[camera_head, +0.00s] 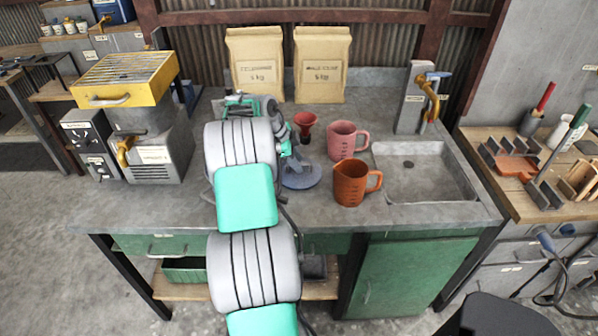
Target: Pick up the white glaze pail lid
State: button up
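My arm reaches up over the grey counter (340,221). My gripper (296,160) is small and partly hidden by my own arm, just left of a red funnel-shaped cup (305,124). I cannot tell whether its fingers are open or shut, or whether they hold anything. A round blue-grey disc (301,178) lies on the counter just below the gripper, partly covered by it. I cannot make out a clearly white pail lid; I cannot tell whether the disc is one.
A pink jug (346,140) and an orange-brown jug (354,184) stand close right of the gripper, before a sink (418,172). Two paper bags (321,64) stand behind. A yellow-topped machine (126,78) is at left. The counter's front left is clear.

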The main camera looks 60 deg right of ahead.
jog(key=shift+f, duration=0.2)
grip_shut()
dwell(0.4)
